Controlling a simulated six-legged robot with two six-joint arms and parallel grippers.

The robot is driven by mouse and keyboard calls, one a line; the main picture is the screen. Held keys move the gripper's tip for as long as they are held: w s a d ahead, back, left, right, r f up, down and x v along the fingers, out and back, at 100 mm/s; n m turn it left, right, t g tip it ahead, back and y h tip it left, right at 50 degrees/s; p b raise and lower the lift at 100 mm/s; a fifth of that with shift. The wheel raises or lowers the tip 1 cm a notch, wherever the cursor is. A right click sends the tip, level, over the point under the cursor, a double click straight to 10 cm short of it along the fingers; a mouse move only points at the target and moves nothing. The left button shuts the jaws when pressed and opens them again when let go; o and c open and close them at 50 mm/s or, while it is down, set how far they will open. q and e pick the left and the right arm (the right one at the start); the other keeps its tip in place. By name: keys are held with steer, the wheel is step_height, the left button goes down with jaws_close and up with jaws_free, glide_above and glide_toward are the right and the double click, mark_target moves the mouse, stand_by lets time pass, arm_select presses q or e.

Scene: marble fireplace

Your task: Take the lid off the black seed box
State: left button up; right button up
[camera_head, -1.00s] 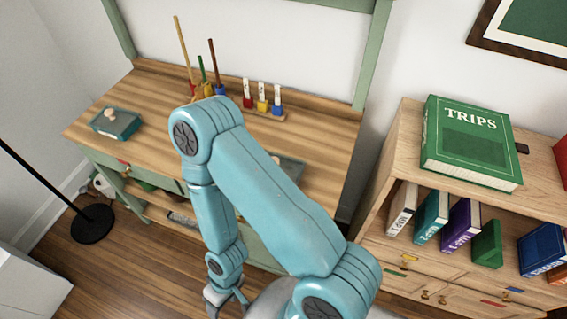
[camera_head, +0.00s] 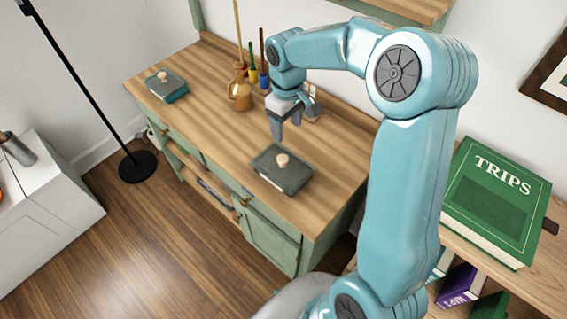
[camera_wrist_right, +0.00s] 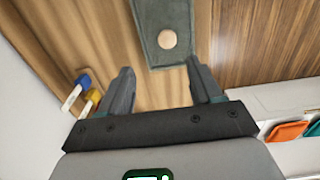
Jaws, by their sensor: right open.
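The dark grey-black seed box (camera_head: 270,178) sits on the wooden top of the green cabinet, near its front edge. Its lid (camera_head: 298,175) is on and has a round pale wooden knob (camera_head: 282,160). My right gripper (camera_head: 287,127) is open and empty, pointing down above the cabinet top, behind the box in the picture and apart from it. In the right wrist view the box lid (camera_wrist_right: 150,18) and knob (camera_wrist_right: 167,39) lie at top centre, beyond the open fingers (camera_wrist_right: 160,74). My left gripper is not in view.
A second box (camera_head: 166,84), with teal sides and a knobbed dark lid, stands at the cabinet's far left. An amber jug (camera_head: 240,93) and upright sticks stand at the back. Blue and yellow tags (camera_wrist_right: 88,90) show in the wrist view. A green TRIPS book (camera_head: 497,200) lies right.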

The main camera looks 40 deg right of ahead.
glide_above(283, 158)
steer(key=f, duration=0.7)
steer(key=shift+w+d+f, duration=0.1)
steer(key=shift+w+d, duration=0.15)
steer(key=shift+d, duration=0.1)
steer(key=shift+s+a+f, duration=0.1)
steer(key=shift+s+f, duration=0.05)
steer(key=shift+f, duration=0.3)
steer(key=f, duration=0.2)
steer(key=f+p, duration=0.1)
steer(key=f, duration=0.1)
steer(key=shift+a, duration=0.35)
steer(key=shift+d+f, duration=0.1)
steer(key=shift+f, duration=0.35)
steer(key=shift+r, duration=0.1)
steer(key=shift+c, duration=0.3)
steer(key=c, duration=1.1)
